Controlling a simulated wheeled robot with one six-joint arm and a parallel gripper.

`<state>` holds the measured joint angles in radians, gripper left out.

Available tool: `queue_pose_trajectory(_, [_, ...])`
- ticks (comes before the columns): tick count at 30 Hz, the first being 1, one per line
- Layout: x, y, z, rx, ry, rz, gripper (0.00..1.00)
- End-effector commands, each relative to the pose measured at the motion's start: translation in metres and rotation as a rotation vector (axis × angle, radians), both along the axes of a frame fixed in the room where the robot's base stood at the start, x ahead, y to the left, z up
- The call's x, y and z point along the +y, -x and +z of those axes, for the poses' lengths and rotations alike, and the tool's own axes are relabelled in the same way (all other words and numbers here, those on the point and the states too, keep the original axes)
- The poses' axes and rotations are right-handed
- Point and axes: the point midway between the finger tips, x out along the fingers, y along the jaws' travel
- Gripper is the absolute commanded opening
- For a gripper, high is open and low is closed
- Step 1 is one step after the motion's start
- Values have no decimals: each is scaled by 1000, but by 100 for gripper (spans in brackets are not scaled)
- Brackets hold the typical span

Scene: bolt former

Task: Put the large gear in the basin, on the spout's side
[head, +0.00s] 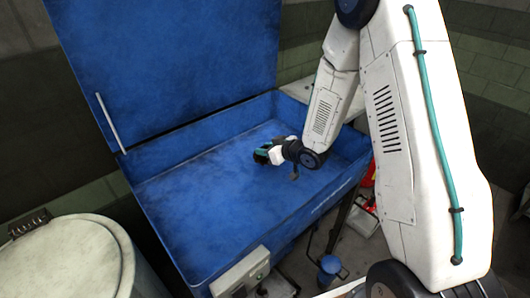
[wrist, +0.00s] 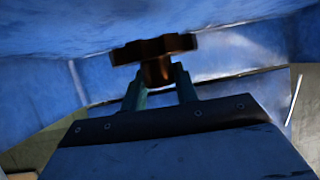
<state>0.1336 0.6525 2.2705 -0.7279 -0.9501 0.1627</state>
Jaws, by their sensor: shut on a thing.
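The large gear (wrist: 154,48) is a dark brown, toothed piece with a hub below it in the wrist view. My gripper (wrist: 158,88) is shut on the hub between its two teal fingers. In the head view my gripper (head: 263,156) is over the right, rear part of the open blue basin (head: 190,205). The gear cannot be clearly made out there. Whether it touches the basin floor, I cannot tell. I cannot make out the spout in either view.
The basin's raised blue lid (head: 165,65) stands behind, with a pale strut (head: 110,122) at its left. A round lidded drum (head: 65,258) stands at front left. A grey box (head: 240,272) is on the basin's front. The basin floor looks clear.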

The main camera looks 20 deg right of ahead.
Motion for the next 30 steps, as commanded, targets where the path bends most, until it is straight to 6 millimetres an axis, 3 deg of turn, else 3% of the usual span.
queue_pose_trajectory(4, [0,0,-18,-2,-1,1,0])
queue_pose_trajectory(28, [-3,-1,-30,-3,0,-4,0])
queue_pose_trajectory(29, [-4,0,-31,-2,1,-4,32])
queue_pose_trajectory(30, [-3,0,-31,-2,1,-4,44])
